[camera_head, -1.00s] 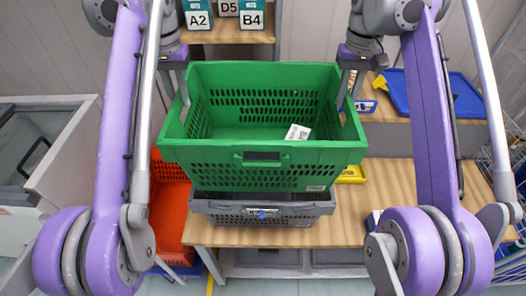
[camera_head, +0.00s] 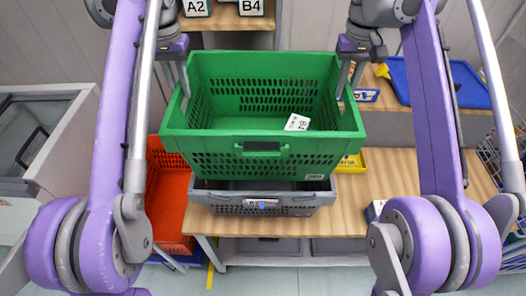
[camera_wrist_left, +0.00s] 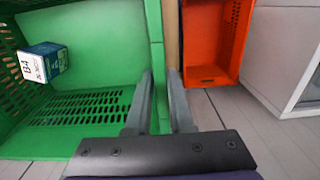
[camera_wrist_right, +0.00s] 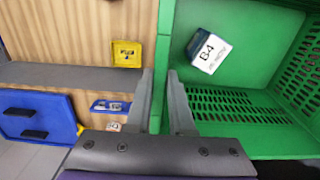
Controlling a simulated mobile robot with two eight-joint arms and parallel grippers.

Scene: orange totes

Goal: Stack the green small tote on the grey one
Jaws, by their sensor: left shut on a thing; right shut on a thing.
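The green tote (camera_head: 262,152) is directly above the grey tote (camera_head: 262,208) in the head view, its front wall hiding most of the grey one's inside. A box marked B4 lies inside the green tote; it also shows in the left wrist view (camera_wrist_left: 42,63) and in the right wrist view (camera_wrist_right: 207,50). My left gripper (camera_head: 185,88) is shut on the green tote's left side wall. My right gripper (camera_head: 345,80) is shut on its right side wall. The grey tote sits on the wooden table. I cannot tell whether the two totes touch.
An orange tote (camera_head: 170,212) stands lower, left of the table (camera_head: 350,208). A yellow tray (camera_head: 351,162) and a blue bin lid (camera_head: 450,84) lie to the right. A shelf with labelled boxes (camera_head: 250,7) is behind. The table's right part is mostly clear.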

